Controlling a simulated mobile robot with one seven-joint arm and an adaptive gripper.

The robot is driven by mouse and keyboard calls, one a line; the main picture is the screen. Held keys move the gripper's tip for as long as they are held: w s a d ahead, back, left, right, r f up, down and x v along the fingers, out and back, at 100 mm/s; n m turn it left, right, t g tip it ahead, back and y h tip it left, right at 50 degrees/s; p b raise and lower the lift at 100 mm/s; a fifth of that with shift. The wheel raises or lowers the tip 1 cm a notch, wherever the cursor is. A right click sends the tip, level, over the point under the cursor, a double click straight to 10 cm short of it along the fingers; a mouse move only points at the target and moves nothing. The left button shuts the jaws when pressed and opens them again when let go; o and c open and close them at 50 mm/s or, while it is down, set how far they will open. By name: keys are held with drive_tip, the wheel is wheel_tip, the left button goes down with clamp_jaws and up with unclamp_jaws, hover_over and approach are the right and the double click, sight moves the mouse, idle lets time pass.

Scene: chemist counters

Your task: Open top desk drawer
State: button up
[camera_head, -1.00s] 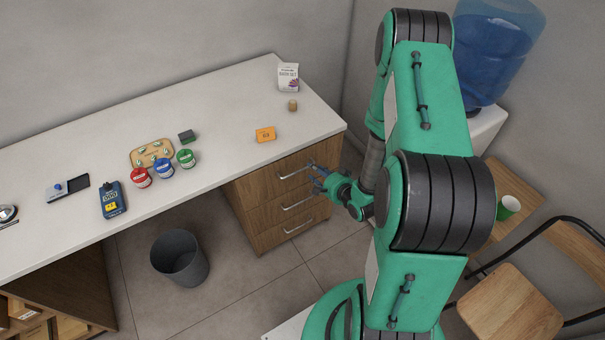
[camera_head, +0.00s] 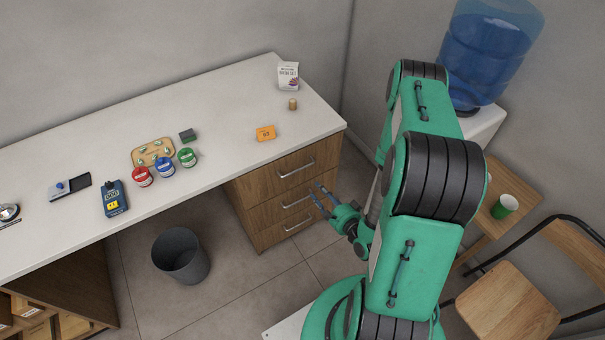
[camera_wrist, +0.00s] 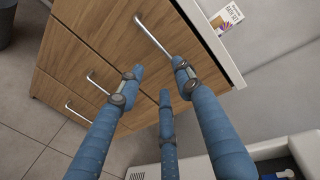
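The top desk drawer (camera_head: 277,178) is the uppermost of three wooden drawers under the right end of the white counter. Its front looks flush with the others. Its metal bar handle (camera_head: 297,169) is clear of my gripper. My gripper (camera_head: 316,190) is open and empty, in front of the drawers and a little lower than the top handle. In the wrist view the three blue fingers (camera_wrist: 160,78) are spread apart, and the top handle (camera_wrist: 152,36) lies beyond the fingertips with nothing gripping it.
The middle handle (camera_head: 297,202) and bottom handle (camera_head: 299,225) are below. The counter (camera_head: 235,130) overhangs the drawers and carries jars, an orange box (camera_head: 265,133) and a white packet (camera_head: 288,76). A grey bin (camera_head: 181,255) stands left. A side table and chair (camera_head: 512,300) stand right.

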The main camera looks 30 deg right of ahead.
drive_tip(key=shift+w, duration=0.15)
drive_tip(key=b+x, duration=0.2)
drive_tip(key=x, duration=1.1)
drive_tip(key=shift+w, duration=0.25)
clamp_jaws()
